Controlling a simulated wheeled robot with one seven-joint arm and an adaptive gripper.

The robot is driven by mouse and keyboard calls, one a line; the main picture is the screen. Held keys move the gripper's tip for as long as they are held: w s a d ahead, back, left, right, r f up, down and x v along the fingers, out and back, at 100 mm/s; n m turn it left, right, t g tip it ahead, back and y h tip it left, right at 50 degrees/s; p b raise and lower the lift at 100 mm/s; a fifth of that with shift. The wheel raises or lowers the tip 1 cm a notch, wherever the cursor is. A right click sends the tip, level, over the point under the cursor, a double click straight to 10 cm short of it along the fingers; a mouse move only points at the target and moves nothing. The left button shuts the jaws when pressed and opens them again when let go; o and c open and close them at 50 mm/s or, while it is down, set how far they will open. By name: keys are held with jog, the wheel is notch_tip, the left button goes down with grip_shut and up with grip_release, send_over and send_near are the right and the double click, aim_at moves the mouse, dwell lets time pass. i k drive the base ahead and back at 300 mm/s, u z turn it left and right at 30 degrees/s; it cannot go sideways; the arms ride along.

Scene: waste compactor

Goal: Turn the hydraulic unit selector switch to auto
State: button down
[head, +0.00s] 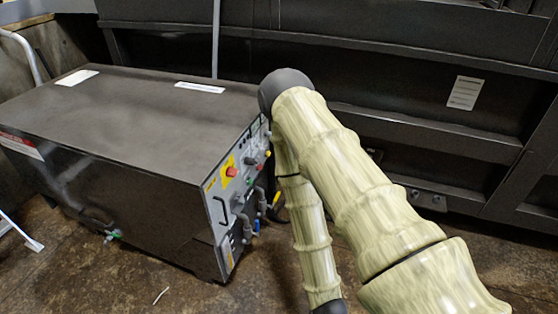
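The hydraulic unit (130,110) is a long dark box standing at the left in the head view. Its light grey control panel (217,207) is on the end that faces right. A red knob on a yellow plate (231,171) and several small coloured buttons (252,180) show on the panel. The selector switch is too small to pick out for certain, and I cannot read its position. My arm rises from the lower right, bends beside the panel and runs down again, covering the area just right of it. My gripper is not in view.
Levers with blue and yellow handles (256,226) stick out low on the panel. A dark handle (219,210) is on its left part. A dark machine wall (400,125) with ledges stands behind. Brown floor (185,285) is mostly clear in front of the unit.

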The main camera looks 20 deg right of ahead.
aim_at(250, 162)
jog(key=z, duration=0.75)
jog(key=k, duration=0.45)
jog(key=z, duration=1)
jog(key=i, duration=0.75)
jog(key=u, duration=0.95)
jog(key=i, duration=0.55)
jog(key=u, duration=0.6)
